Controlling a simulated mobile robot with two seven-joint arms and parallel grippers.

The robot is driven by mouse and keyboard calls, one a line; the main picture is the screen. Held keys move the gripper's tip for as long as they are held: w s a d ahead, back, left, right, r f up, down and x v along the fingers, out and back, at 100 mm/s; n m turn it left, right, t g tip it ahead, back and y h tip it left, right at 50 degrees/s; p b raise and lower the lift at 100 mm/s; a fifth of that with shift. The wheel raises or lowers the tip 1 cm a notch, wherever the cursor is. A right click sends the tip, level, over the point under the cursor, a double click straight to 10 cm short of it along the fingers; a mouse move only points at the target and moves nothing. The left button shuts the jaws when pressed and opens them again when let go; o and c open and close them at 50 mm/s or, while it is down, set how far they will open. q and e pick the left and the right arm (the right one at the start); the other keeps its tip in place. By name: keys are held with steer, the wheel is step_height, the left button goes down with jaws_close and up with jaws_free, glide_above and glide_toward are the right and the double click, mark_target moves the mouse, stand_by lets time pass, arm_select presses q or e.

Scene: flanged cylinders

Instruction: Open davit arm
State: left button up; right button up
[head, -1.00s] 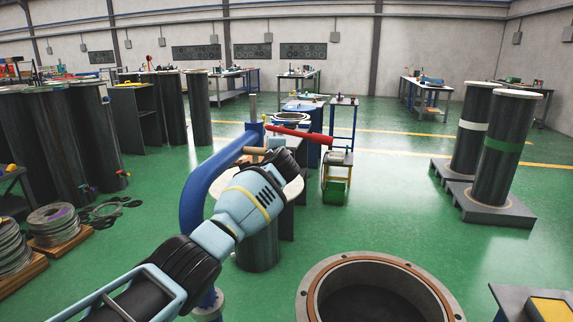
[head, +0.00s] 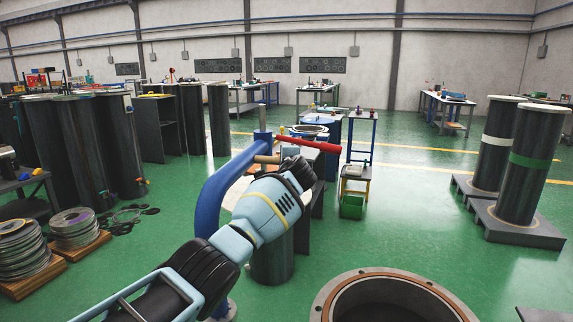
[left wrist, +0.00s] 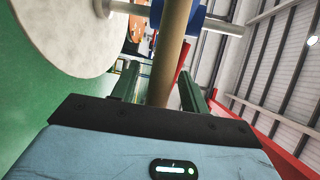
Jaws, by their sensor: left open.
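The davit arm (head: 212,192) is a blue curved tube rising from the floor, with an upright post (head: 262,117) at its top end. A red bar (head: 312,145) and a tan handle bar (head: 267,159) stick out near that end. My left gripper (left wrist: 158,75) is open, with its two dark fingers on either side of the tan handle bar (left wrist: 168,60). I cannot tell whether they touch it. In the head view my left wrist hides the fingers. A pale round disc (left wrist: 65,35) shows beside the bar in the left wrist view. My right gripper is not in view.
A wide flanged cylinder opening (head: 335,292) stands at the front right. Two tall dark cylinders (head: 530,150) stand on bases at the right. Dark cylinders (head: 110,150) and stacked rings (head: 22,250) are at the left. Green floor (head: 410,225) is clear between.

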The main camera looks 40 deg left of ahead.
arm_select(q)
steer(key=p+v, duration=0.1)
steer(key=v, duration=0.6)
steer(key=shift+s+d, duration=0.15)
steer(key=shift+s, duration=0.05)
steer(key=shift+r, duration=0.15)
stand_by(0.4)
